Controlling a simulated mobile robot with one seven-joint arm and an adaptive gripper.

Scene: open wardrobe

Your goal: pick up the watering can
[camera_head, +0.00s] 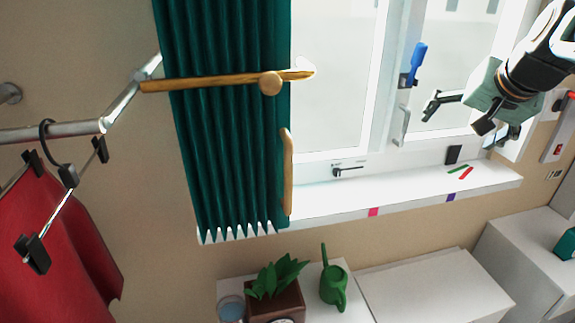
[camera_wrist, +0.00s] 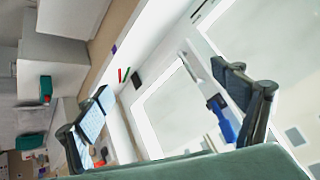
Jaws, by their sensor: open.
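The green watering can (camera_head: 334,288) stands on a white surface below the window, at the lower middle of the head view. Its thin spout or handle points up. The wrist view does not show it. My gripper (camera_head: 455,112) is high at the upper right of the head view, in front of the window, well above and to the right of the can. In the wrist view its two fingers (camera_wrist: 168,118) are wide apart with nothing between them.
A potted plant (camera_head: 275,296) stands just left of the can, with a glass (camera_head: 231,308) beyond it. A white sill (camera_head: 410,192) juts out above. A green curtain (camera_head: 225,130) and red cloth (camera_head: 60,250) hang left. A white box top (camera_head: 430,290) is clear.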

